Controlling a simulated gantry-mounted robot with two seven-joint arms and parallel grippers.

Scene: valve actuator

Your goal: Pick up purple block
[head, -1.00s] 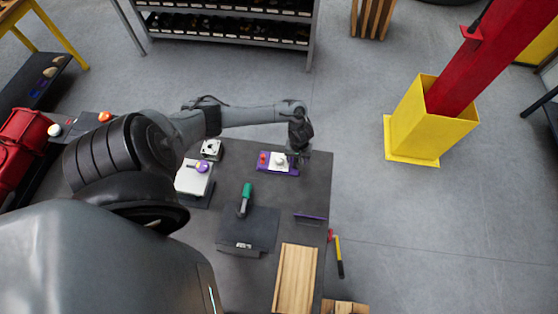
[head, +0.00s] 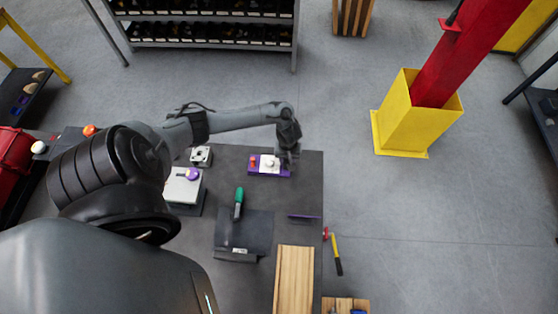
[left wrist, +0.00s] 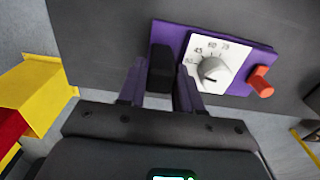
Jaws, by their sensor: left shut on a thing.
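The purple block (head: 282,174) lies on the dark table near its far right corner. It bears a white dial plate with a round knob and a red knob. The left wrist view shows the purple block (left wrist: 222,40) up close, with a black upright piece (left wrist: 161,70) at its left end. My left gripper (head: 287,160) is at the block's right end in the head view. Its fingers (left wrist: 159,92) stand either side of the black piece and are shut on it. I cannot tell whether the block is lifted. My right gripper is not in view.
A white box with a purple knob (head: 184,187), a small white device (head: 201,156), a green-handled tool (head: 239,197) and a thin purple-edged piece (head: 304,217) are on the table (head: 262,198). A wooden board (head: 294,280) lies nearer. A yellow post base (head: 410,120) stands beyond, right.

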